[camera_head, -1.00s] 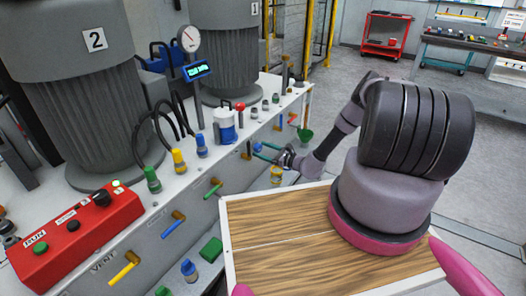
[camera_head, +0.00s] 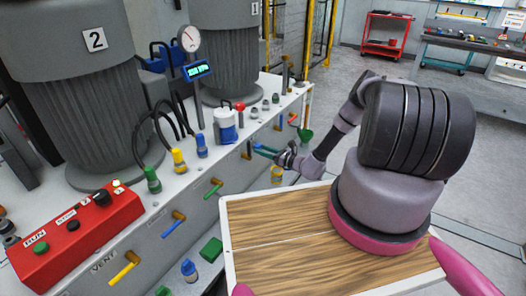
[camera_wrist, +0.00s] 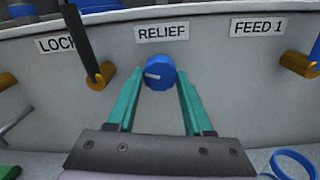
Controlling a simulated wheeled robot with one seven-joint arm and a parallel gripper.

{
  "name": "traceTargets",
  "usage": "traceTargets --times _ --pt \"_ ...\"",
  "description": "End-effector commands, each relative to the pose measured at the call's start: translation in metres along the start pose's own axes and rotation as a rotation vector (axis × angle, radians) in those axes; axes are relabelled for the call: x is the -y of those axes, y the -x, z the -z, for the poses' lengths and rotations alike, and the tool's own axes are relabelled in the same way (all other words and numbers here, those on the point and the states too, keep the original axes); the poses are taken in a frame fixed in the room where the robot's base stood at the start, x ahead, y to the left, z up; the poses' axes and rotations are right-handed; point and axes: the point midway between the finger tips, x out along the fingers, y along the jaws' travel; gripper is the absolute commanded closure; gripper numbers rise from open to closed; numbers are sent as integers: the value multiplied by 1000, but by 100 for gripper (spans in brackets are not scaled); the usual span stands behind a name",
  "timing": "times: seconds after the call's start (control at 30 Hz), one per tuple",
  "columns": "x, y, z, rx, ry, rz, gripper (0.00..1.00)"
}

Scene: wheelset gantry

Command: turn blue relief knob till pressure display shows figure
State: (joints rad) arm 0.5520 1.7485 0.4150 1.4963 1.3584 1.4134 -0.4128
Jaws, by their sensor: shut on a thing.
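The blue relief knob (camera_wrist: 160,73) sits on the grey front panel under the label RELIEF (camera_wrist: 162,32), with a pale mark pointing left in the wrist view. My gripper (camera_wrist: 160,82) has its two teal fingers on either side of the knob and is shut on it. In the head view my gripper (camera_head: 264,151) reaches the panel from the right, and the knob is hard to make out there. The pressure display (camera_head: 198,71) is lit on its post below a round dial gauge (camera_head: 189,38); its figure is too small to read.
A dark lever with a brass hub (camera_wrist: 100,77) stands close left of the knob, under LOCK. The FEED 1 valve (camera_wrist: 300,64) is to the right. A red control box (camera_head: 78,238) sits on the bench at left.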

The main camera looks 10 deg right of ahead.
Motion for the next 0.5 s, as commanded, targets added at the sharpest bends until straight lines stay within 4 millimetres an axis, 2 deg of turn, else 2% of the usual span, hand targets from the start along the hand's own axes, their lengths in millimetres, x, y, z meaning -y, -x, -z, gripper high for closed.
traceTargets --times 0.2,0.5 --pt "0 0 0 4 -149 1 100" --pt "0 0 0 7 -275 2 100"
